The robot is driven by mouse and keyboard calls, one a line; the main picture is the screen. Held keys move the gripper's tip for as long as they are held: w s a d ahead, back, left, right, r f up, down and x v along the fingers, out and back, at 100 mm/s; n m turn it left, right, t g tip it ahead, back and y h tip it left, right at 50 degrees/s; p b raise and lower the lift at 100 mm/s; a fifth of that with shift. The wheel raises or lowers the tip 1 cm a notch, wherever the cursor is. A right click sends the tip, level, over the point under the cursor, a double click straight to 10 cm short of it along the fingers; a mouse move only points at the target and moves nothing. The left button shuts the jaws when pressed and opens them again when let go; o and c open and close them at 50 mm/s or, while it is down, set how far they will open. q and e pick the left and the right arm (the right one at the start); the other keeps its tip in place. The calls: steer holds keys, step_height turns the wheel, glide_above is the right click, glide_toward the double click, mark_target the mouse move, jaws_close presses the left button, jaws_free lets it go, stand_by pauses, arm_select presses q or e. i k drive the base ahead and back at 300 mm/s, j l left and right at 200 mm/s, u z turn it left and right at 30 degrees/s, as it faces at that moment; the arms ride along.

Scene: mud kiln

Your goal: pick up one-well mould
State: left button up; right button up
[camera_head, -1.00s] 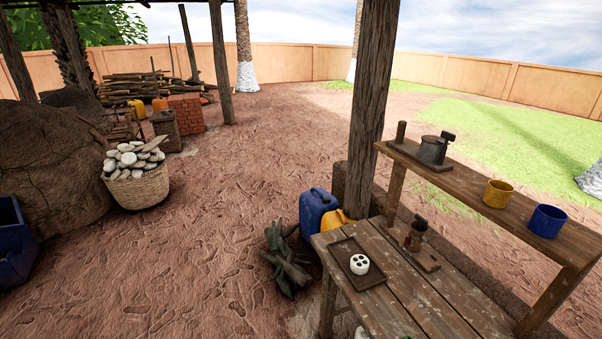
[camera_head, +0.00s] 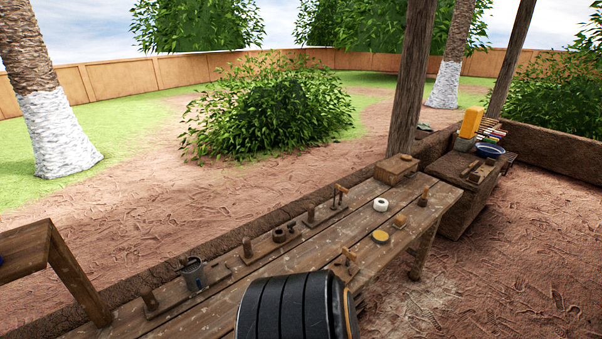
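Several wooden pieces with upright pegs stand in a row along the plank bench (camera_head: 225,305). One is a board with a single dark round part (camera_head: 279,235), near the bench's middle; it may be the one-well mould, but it is too small to be sure. To its left is a board carrying a grey metal cup (camera_head: 193,273). To its right is a board with upright wooden pegs (camera_head: 338,197). A small board with a pale peg (camera_head: 346,262) lies at the near edge. Neither of my grippers is in view.
A white round piece (camera_head: 381,204), a yellow disc (camera_head: 381,237) and a wooden box (camera_head: 396,169) are on the bench's right part. A post (camera_head: 409,90) rises behind it. A dark ribbed part, likely of my arm, covers the bench's near edge. Bare ground lies at right.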

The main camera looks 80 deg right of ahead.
mark_target(380, 204)
steer(key=z, duration=3)
steer(key=i+l+u, duration=0.1)
steer(key=u, duration=0.95)
steer(key=l+u, duration=0.25)
steer(key=l, duration=0.2)
steer(key=l+u, duration=0.3)
steer(key=l, duration=0.2)
steer(key=l+u, duration=0.25)
steer(key=l, duration=0.2)
steer(key=k+l+u, duration=0.25)
steer(key=l, duration=0.2)
steer(key=l+u, duration=0.3)
steer(key=l, duration=0.15)
steer(key=k+l, duration=0.15)
steer(key=l, duration=0.25)
steer(key=k+l, duration=0.15)
steer(key=l, duration=0.25)
steer(key=k+l+u, duration=0.1)
steer(key=l, duration=0.3)
steer(key=k+l, duration=0.2)
steer(key=l, duration=0.15)
steer(key=k+l, duration=0.15)
steer(key=l, duration=0.25)
steer(key=k+l, duration=0.15)
steer(key=l, duration=0.25)
steer(key=k+l+u, duration=0.1)
steer(key=l, duration=0.25)
steer(key=k+l, duration=0.25)
steer(key=l, duration=0.15)
